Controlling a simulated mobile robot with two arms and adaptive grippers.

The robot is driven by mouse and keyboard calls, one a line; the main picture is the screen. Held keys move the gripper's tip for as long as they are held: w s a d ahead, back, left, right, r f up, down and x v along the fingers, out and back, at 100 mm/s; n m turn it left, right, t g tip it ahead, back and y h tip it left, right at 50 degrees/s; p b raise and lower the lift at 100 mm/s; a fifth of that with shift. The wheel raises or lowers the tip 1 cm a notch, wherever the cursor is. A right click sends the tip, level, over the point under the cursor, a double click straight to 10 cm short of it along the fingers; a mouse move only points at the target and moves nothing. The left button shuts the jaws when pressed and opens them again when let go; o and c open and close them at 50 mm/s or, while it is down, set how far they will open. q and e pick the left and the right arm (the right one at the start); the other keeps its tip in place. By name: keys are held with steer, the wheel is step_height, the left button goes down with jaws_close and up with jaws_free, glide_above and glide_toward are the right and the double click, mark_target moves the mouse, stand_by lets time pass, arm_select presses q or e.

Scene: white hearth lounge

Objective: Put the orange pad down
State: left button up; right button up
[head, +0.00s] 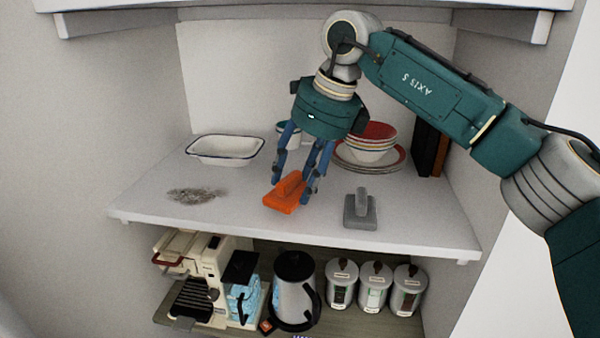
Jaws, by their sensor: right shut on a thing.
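The orange pad (279,201) is a flat block with a raised handle, at the front middle of the white upper shelf (240,222). My right gripper (296,192) comes down from above with its blue fingers around the pad's handle and is shut on it. The pad looks to be at the shelf surface; I cannot tell whether it touches. My left gripper is not in the head view.
A grey pad (360,212) of similar shape lies to the right. A dark smudge (197,195) and a white enamel dish (225,149) are at the left. Stacked bowls (370,145) and plates stand behind. A coffee machine (195,270), kettle (294,285) and canisters (375,284) fill the lower shelf.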

mark_target(301, 186)
steer(key=shift+w+d+p, duration=0.15)
steer(key=shift+w+p, duration=0.15)
steer(key=shift+w, duration=0.4)
steer(key=f+p, duration=0.2)
steer(key=f, duration=0.1)
steer(key=shift+w+d, duration=0.1)
steer(key=shift+w, duration=0.1)
steer(key=shift+f, duration=0.25)
steer(key=shift+f, duration=0.1)
steer(key=shift+f, duration=0.15)
steer(key=o, duration=1.3)
